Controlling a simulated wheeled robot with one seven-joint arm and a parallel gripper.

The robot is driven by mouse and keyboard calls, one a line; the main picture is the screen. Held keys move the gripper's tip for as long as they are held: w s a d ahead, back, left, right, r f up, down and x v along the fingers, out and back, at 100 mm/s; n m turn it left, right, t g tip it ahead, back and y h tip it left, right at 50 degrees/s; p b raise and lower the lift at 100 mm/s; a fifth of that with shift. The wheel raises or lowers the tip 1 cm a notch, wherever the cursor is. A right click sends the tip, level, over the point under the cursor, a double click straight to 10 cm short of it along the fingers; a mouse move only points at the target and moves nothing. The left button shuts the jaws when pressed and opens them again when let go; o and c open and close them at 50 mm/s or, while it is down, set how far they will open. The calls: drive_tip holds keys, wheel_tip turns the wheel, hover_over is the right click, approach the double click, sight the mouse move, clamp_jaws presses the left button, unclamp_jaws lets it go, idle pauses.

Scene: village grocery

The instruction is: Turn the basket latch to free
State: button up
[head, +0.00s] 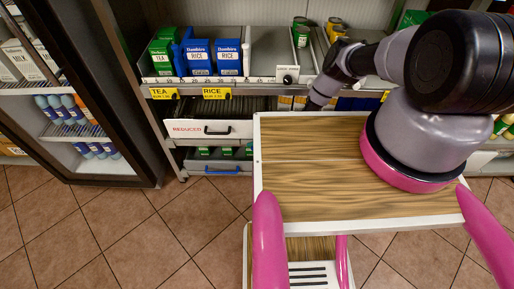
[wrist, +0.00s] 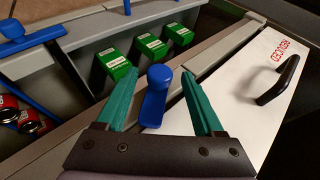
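The blue latch, a round knob (wrist: 158,77) on a flat blue lever, sits at the grey rim of a basket in the wrist view. My gripper (wrist: 165,90) is open, with one teal finger on each side of the latch. The fingers look apart from the knob; the lever's lower end is near the gripper's palm. The basket (wrist: 97,120) holds several green boxes (wrist: 115,62). In the head view my arm reaches toward the shelf unit, but the fingers and this latch cannot be made out there.
A white drawer front marked REDUCED (head: 190,129), with a dark handle, also shows beside the latch in the wrist view (wrist: 240,100). Another blue part (wrist: 30,40) and red cans (wrist: 10,108) lie left. A shelf (head: 262,80) holds boxes. A dark-framed glass door (head: 95,80) stands left.

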drive_tip(key=v, duration=1)
drive_tip(key=shift+s+d+r, duration=0.2)
drive_tip(key=shift+d+r, duration=0.05)
drive_tip(key=shift+d, duration=0.05)
drive_tip(key=s+d+f+n+g+h, duration=0.2)
drive_tip(key=s+f+g+h, duration=0.1)
drive_tip(key=s+f+h, duration=0.25)
drive_tip(key=w+a+r+t+h, duration=0.1)
drive_tip(key=w+a+r+h, duration=0.1)
drive_tip(key=w+a+r, duration=0.3)
drive_tip(key=w+a+r+t+h, duration=0.1)
drive_tip(key=a+r+h, duration=0.2)
drive_tip(key=a, duration=0.4)
drive_tip(key=shift+y, duration=0.25)
drive_tip(key=x, duration=1)
drive_tip(key=shift+w, duration=0.2)
